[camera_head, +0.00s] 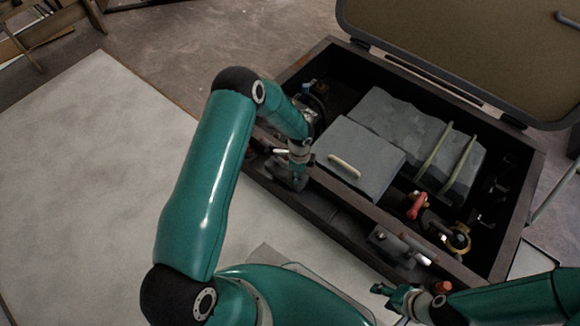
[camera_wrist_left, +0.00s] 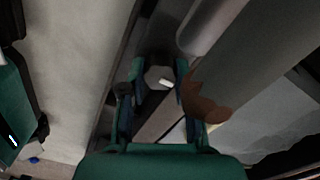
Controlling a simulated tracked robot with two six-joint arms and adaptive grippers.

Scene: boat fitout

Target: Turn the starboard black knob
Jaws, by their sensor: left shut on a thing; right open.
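My left gripper (camera_head: 291,172) reaches down at the near left edge of the open dark box (camera_head: 340,214). In the left wrist view its fingers (camera_wrist_left: 158,72) are closed around a small grey, many-sided knob (camera_wrist_left: 156,78) with a short white mark on its face. The knob looks grey in this light, and in the head view the gripper hides it. I cannot tell from these frames how far it is turned. My right gripper (camera_head: 381,291) is open and empty, in front of the box's near edge at the lower right.
The box holds grey blocks (camera_head: 358,152), a red handle (camera_head: 416,206) and a brass ring (camera_head: 459,240). A silver lever fitting (camera_head: 392,246) sits on the near edge, with a red knob (camera_head: 443,287) to its right. The raised lid (camera_head: 470,50) stands behind. The pale table (camera_head: 90,170) is clear.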

